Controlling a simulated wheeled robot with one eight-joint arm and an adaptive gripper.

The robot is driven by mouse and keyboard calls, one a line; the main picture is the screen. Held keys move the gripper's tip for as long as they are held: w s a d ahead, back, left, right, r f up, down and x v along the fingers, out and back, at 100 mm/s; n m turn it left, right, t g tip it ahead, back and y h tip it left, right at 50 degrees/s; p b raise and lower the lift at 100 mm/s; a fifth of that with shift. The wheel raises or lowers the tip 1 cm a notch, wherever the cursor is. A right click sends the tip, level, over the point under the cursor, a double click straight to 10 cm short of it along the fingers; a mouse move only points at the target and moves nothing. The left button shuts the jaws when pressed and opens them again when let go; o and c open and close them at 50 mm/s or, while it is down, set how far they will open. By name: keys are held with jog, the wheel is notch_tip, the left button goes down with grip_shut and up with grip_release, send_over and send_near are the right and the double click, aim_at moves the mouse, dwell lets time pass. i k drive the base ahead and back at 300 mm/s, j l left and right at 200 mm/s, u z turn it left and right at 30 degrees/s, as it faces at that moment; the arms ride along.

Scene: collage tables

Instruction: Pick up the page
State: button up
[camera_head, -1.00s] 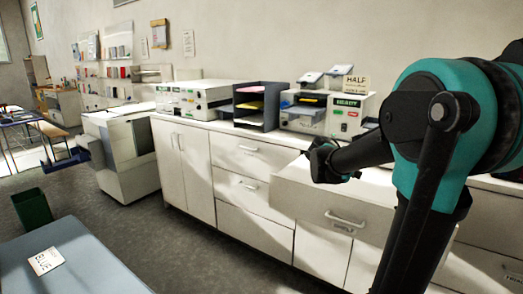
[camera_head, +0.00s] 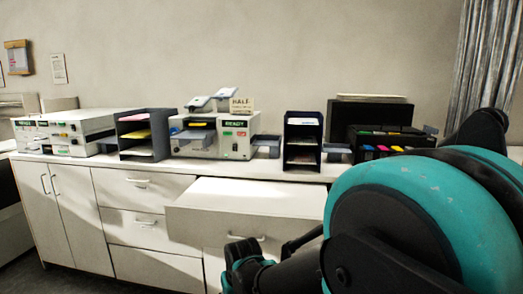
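I cannot tell which sheet is the page. Coloured and white sheets (camera_head: 136,134) lie in the dark left tray rack (camera_head: 122,146) on the counter. A white sheet (camera_head: 303,121) lies in the top of the dark right rack (camera_head: 304,148). Between the racks stands a machine (camera_head: 238,143) with a green READY label, a sign reading HALF and a grey tray (camera_head: 192,139) at its front. My gripper (camera_head: 240,264) is low in front of the cabinets, apart from all sheets. Its fingers are too unclear to show whether it is open or shut.
A white cabinet section (camera_head: 253,197) juts out below the machine. Another READY machine (camera_head: 64,133) stands at the left. A dark printer (camera_head: 383,140) with coloured blocks is at the right, partly behind my arm. Dark floor shows at lower left.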

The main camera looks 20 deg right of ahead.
aim_at(305, 139)
jog(key=i+l, duration=0.15)
jog(key=i, duration=0.25)
jog(key=i+z, duration=0.15)
jog(key=z, duration=1.15)
